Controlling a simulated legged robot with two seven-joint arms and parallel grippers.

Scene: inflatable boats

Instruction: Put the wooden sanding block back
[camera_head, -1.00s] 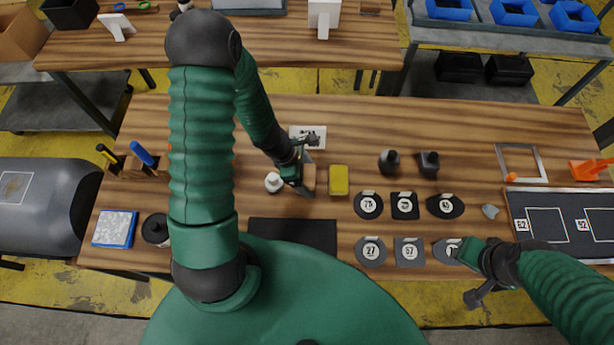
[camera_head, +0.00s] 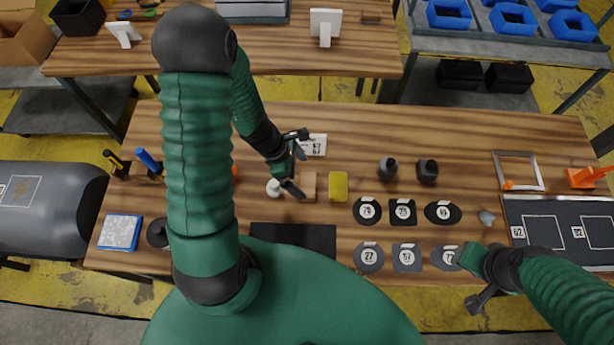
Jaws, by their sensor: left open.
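The wooden sanding block (camera_head: 309,187) appears to be the small tan block on the workbench, just left of the yellow block (camera_head: 338,186). My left gripper (camera_head: 297,162) is open and comes in from the upper left. Its lower finger lies close to the block's left side; I cannot tell whether it touches. Nothing shows between its fingers. My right gripper (camera_head: 484,285) is at the bench's front edge, beside the patches, and its jaw opening is unclear.
A white-capped bottle (camera_head: 274,188) stands close left of my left gripper. A white card (camera_head: 313,144) lies behind it and a black mat (camera_head: 292,237) in front. The bench's back middle is clear.

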